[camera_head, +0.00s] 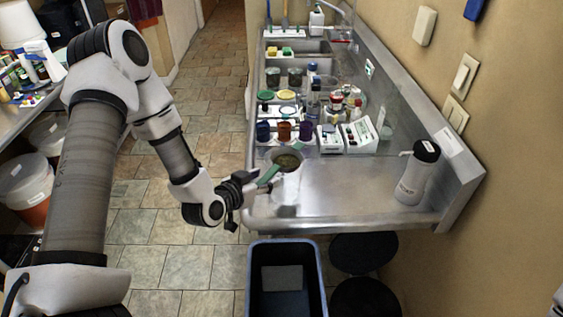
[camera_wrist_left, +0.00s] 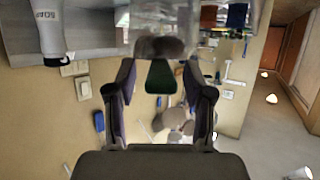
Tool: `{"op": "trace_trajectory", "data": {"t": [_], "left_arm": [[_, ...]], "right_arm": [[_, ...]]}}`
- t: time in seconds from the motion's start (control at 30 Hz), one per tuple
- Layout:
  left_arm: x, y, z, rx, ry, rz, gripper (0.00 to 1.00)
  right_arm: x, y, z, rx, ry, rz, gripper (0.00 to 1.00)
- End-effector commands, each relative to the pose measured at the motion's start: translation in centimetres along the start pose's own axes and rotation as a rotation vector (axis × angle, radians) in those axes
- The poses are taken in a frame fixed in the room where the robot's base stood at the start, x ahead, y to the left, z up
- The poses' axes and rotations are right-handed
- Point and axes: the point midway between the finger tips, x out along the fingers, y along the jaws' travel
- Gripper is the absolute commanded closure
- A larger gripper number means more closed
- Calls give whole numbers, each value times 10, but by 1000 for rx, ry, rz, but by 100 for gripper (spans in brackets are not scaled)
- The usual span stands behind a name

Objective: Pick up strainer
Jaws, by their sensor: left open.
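The strainer (camera_head: 288,161) is at the front left edge of the steel counter, its round bowl dark inside. Its green handle (camera_head: 268,175) points out toward my left gripper (camera_head: 262,184). In the left wrist view, which looks upside down, the dark green handle (camera_wrist_left: 159,76) lies between the two spread fingers, with a gap on each side. The blurred bowl (camera_wrist_left: 160,47) is beyond it. My left gripper is open and holds nothing; whether it touches the handle is hard to tell.
A white bottle (camera_head: 416,173) with a dark cap stands on the counter's right. Coloured cups (camera_head: 284,131) and white instruments (camera_head: 357,136) are behind the strainer. A dark blue bin (camera_head: 285,281) stands on the floor below the front edge. The counter's front middle is bare.

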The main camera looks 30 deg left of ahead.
Motion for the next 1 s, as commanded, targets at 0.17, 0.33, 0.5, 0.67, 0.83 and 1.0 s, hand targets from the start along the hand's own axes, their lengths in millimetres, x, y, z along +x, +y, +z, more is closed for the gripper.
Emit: {"op": "trace_trajectory", "data": {"t": [0.17,0.33,0.5,0.67,0.83,1.0], "left_arm": [[18,1,0,1,-2,2,48],[18,1,0,-1,-2,1,48],[18,0,0,-1,-2,1,100],[18,0,0,-1,-1,1,100],[18,0,0,-1,-1,1,100],[18,0,-8,0,-1,1,100]], "right_arm": [[-6,0,0,0,1,0,60],[-5,0,0,0,1,0,60],[-5,0,0,0,1,0,60],[-5,0,0,0,1,0,60],[-5,0,0,0,1,0,60],[-10,0,0,0,1,0,60]]}}
